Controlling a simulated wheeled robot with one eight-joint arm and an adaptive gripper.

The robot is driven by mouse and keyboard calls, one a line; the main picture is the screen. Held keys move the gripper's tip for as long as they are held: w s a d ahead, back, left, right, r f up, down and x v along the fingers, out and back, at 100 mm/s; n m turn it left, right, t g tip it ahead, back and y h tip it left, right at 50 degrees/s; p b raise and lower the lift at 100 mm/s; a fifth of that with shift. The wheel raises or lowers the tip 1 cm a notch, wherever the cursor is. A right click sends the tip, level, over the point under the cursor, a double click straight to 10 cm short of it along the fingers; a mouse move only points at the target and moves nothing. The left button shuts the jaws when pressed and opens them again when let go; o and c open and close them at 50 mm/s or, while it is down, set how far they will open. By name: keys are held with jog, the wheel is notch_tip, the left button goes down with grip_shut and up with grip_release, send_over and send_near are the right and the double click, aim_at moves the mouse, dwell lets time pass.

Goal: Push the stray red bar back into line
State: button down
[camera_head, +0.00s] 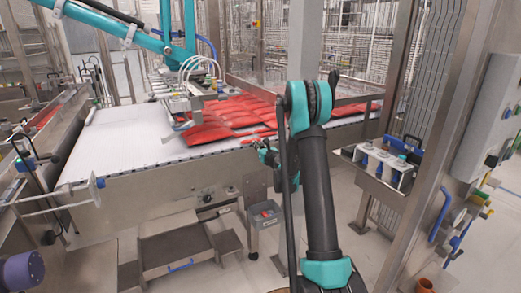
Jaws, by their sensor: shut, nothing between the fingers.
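Several flat red bars lie on the white conveyor belt (125,140), grouped at the middle and right. One red bar (207,134) lies at the left front of the group, apart in angle from the bars behind it. A vacuum picker head (185,95) hangs over the group's left end. My gripper (262,150) is at the belt's front edge, right of that red bar; it looks small and dark, and its fingertips are hard to make out. It is shut and holds nothing. My arm hides part of the bars at the right.
A teal machine arm (130,28) reaches over the belt from the upper left. A metal post (302,45) stands behind my arm. A grey control box (265,215) stands below the belt. The belt's left part is clear.

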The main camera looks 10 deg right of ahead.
jog(key=shift+w+a, duration=0.2)
jog(key=shift+w, duration=0.5)
jog(key=x, duration=0.4)
